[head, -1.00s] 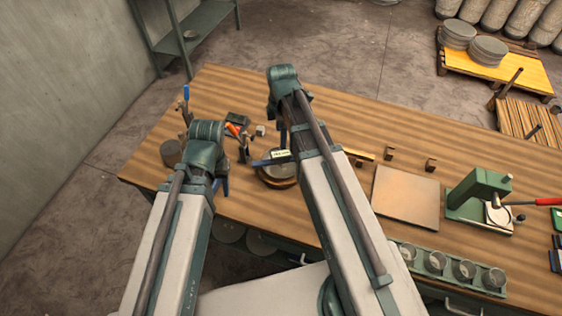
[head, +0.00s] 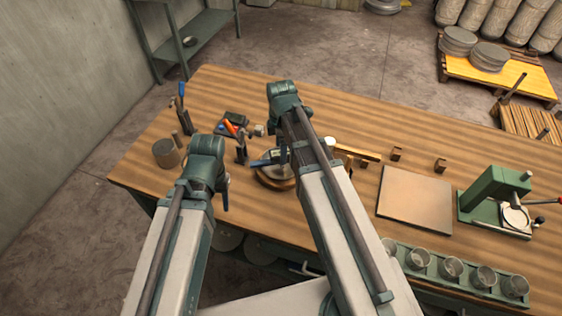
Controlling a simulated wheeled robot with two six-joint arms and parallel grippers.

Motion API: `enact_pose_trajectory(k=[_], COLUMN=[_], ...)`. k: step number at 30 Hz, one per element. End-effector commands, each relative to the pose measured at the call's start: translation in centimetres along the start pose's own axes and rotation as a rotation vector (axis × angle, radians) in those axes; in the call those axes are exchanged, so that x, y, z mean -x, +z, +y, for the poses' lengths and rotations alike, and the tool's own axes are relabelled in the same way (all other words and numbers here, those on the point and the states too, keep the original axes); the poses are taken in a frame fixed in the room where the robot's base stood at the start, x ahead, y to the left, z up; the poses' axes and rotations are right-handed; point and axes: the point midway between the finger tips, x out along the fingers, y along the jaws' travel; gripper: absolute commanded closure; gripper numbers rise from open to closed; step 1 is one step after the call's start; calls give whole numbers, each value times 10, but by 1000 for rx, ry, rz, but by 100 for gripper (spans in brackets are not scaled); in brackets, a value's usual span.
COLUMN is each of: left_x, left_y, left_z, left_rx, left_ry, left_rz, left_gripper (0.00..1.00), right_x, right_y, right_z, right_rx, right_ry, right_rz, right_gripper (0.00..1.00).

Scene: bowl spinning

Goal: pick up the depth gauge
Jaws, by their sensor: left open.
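What looks like the depth gauge (head: 262,161), a dark blue bar with a small display, lies across a round brown-rimmed dish (head: 273,182) on the workbench. My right arm covers part of both. My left gripper (head: 224,193) is open and empty. It points down left of the dish, apart from the gauge, near the bench's front edge. My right gripper (head: 283,153) hangs in front of the gauge's right part, mostly hidden by its own wrist and arm. I cannot tell whether it touches the gauge or how its jaws stand.
The wooden bench (head: 330,105) has free room at its back. A flat board (head: 416,198), a green press (head: 492,195) and a rack of round cups (head: 450,272) are right.

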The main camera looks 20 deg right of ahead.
Motion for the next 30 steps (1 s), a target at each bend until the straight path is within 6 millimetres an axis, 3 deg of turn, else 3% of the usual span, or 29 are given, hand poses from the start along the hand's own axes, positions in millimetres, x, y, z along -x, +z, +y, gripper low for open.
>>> enact_pose_trajectory(k=[1,4,14,27,30], left_x=[-14,-23,-24,-24,-24], left_y=[-1,-1,-1,-1,-1], left_z=[1,2,2,2,2], left_rx=[0,1,1,1,1], left_ry=[0,0,0,0,0], left_rz=[0,0,0,0,0], left_gripper=[46,46,46,46,46], right_x=[-14,-23,-24,-24,-24], right_y=[0,0,0,0,0], right_z=[-1,0,0,0,0], right_rx=[0,0,-1,-1,-1], right_ry=[0,0,0,0,0], right_rz=[0,0,0,0,0], right_gripper=[18,18,19,98,100])
